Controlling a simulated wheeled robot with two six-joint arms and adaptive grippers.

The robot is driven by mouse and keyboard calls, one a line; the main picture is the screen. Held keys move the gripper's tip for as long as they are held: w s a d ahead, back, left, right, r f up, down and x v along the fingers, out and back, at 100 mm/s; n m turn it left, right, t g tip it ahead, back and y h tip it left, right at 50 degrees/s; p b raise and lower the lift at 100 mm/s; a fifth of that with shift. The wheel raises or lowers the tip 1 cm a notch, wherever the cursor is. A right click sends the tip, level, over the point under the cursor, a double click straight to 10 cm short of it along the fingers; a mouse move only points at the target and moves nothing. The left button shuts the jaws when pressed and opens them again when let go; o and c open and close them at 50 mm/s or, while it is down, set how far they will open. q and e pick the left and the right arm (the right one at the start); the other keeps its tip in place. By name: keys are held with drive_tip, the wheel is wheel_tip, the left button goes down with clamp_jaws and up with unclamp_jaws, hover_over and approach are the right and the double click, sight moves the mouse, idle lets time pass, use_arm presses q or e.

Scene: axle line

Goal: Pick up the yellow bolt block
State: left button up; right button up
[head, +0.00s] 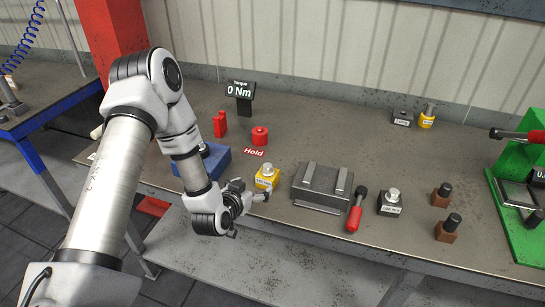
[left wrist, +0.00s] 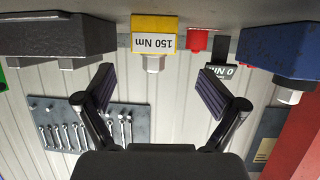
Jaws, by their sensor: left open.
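The yellow bolt block (head: 267,179) stands on the bench near its front edge, a silver bolt on its top. In the left wrist view, which is upside down, the yellow block (left wrist: 165,24) carries a "150 Nm" label. My left gripper (head: 250,195) is just in front of the block, low by the bench edge. Its fingers (left wrist: 155,88) are apart with nothing between them, and the block shows beyond the gap. Touching cannot be told in the head view. My right gripper is not in view.
A blue block (head: 215,160) stands left of the yellow block. A dark grey fixture (head: 318,190), a red-handled tool (head: 355,215) and a dark bolt block (head: 389,203) stand to the right. A red knob (head: 260,136) is behind. Another yellow block (head: 427,121) is farther back.

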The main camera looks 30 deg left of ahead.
sight(264, 179)
use_arm(q)
drive_tip(key=x, duration=0.3)
drive_tip(key=shift+w+d, duration=0.1)
drive_tip(key=shift+d, duration=0.2)
drive_tip(key=shift+w+d+p, duration=0.1)
drive_tip(key=shift+w+p, duration=0.9)
drive_tip(key=shift+w, duration=0.15)
drive_tip(key=shift+w+a+f, duration=0.3)
drive_tip(key=shift+w+f, duration=0.35)
drive_tip(key=shift+w, duration=0.25)
drive_tip(key=shift+w+f, duration=0.2)
drive_tip(key=shift+s+r, duration=0.15)
drive_tip(key=c, duration=1.5)
clamp_jaws()
